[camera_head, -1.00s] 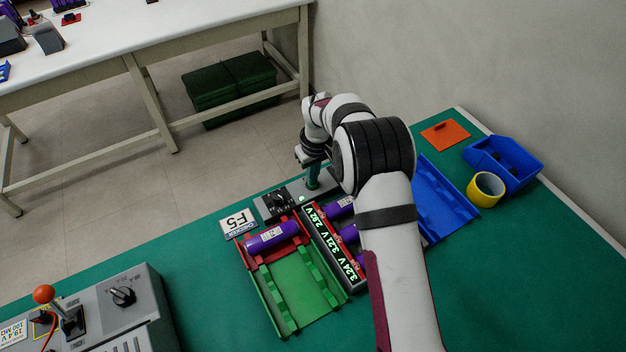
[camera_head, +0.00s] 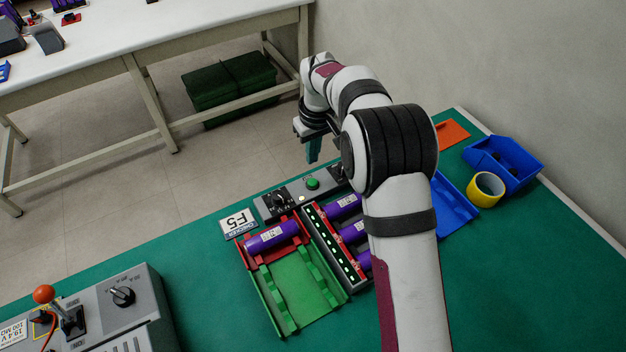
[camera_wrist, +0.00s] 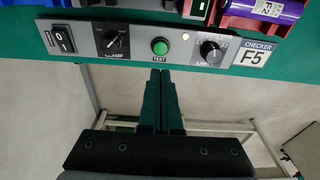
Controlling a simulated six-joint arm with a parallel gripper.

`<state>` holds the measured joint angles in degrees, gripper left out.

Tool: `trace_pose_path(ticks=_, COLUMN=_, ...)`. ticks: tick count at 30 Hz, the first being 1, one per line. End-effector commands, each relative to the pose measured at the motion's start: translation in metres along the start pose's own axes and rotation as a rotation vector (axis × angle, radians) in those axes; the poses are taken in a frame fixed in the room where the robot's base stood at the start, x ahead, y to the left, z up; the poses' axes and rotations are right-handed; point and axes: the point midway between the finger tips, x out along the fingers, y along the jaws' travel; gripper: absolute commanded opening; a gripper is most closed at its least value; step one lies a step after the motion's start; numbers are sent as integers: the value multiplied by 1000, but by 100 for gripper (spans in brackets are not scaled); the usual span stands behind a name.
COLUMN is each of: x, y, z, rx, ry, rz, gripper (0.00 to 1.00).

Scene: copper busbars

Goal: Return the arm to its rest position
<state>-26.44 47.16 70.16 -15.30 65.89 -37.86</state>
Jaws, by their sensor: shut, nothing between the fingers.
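My gripper (camera_head: 312,150) is shut and empty, raised above the far edge of the green table, beyond the checker's control panel (camera_head: 292,193). In the wrist view my gripper (camera_wrist: 160,75) shows its two dark fingers together, with the panel (camera_wrist: 90,42) ahead of the tips. The green TEST button (camera_head: 312,183) on that panel stands clear of the fingers and also shows in the wrist view (camera_wrist: 160,46). My arm reaches from the lower right of the head view and hides part of the table.
Purple cells (camera_head: 343,207) lie in the checker beside a green and red tray (camera_head: 300,295) holding one purple cell (camera_head: 272,236). A blue bin (camera_head: 520,165), yellow roll (camera_head: 485,189) and orange card (camera_head: 452,132) are at right. A grey control box (camera_head: 125,310) stands lower left.

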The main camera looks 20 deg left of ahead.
Motion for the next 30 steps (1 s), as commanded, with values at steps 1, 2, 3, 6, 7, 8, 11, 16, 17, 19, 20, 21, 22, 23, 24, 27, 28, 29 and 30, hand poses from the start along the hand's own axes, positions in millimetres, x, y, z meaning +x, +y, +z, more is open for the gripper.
trace_pose_path(ticks=1, x=0, y=0, z=0, rx=0, ry=0, rz=0, gripper=0)
trace_pose_path(ticks=2, x=0, y=0, z=0, rx=0, ry=0, rz=0, gripper=0)
trace_pose_path(ticks=3, x=0, y=0, z=0, rx=0, ry=0, rz=0, gripper=0)
trace_pose_path(ticks=6, x=0, y=0, z=0, rx=0, ry=0, rz=0, gripper=0)
trace_pose_path(ticks=7, x=0, y=0, z=0, rx=0, ry=0, rz=0, gripper=0)
trace_pose_path(ticks=8, x=0, y=0, z=0, rx=0, ry=0, rz=0, gripper=0)
trace_pose_path(ticks=11, x=0, y=0, z=0, rx=1, ry=0, rz=0, gripper=0)
trace_pose_path(ticks=16, x=-57, y=16, z=48, rx=187, ry=-7, rz=-10, gripper=0)
trace_pose_path(ticks=17, x=-76, y=18, z=69, rx=261, ry=-11, rz=-14, gripper=0)
trace_pose_path(ticks=19, x=-118, y=17, z=132, rx=465, ry=-26, rz=-28, gripper=0)
trace_pose_path(ticks=20, x=-133, y=12, z=160, rx=555, ry=-33, rz=-35, gripper=0)
trace_pose_path(ticks=21, x=-148, y=2, z=198, rx=674, ry=-42, rz=-44, gripper=0)
trace_pose_path(ticks=22, x=-156, y=-7, z=226, rx=759, ry=-48, rz=-50, gripper=0)
trace_pose_path(ticks=23, x=-161, y=-17, z=251, rx=840, ry=-55, rz=-57, gripper=0)
trace_pose_path(ticks=24, x=-164, y=-32, z=282, rx=939, ry=-63, rz=-65, gripper=0)
trace_pose_path(ticks=27, x=-160, y=-65, z=337, rx=1132, ry=-82, rz=-81, gripper=0)
trace_pose_path(ticks=28, x=-157, y=-73, z=348, rx=1174, ry=-86, rz=-85, gripper=0)
trace_pose_path(ticks=29, x=-154, y=-80, z=357, rx=1208, ry=-90, rz=-88, gripper=0)
trace_pose_path(ticks=30, x=-151, y=-86, z=365, rx=1241, ry=-94, rz=-91, gripper=0)
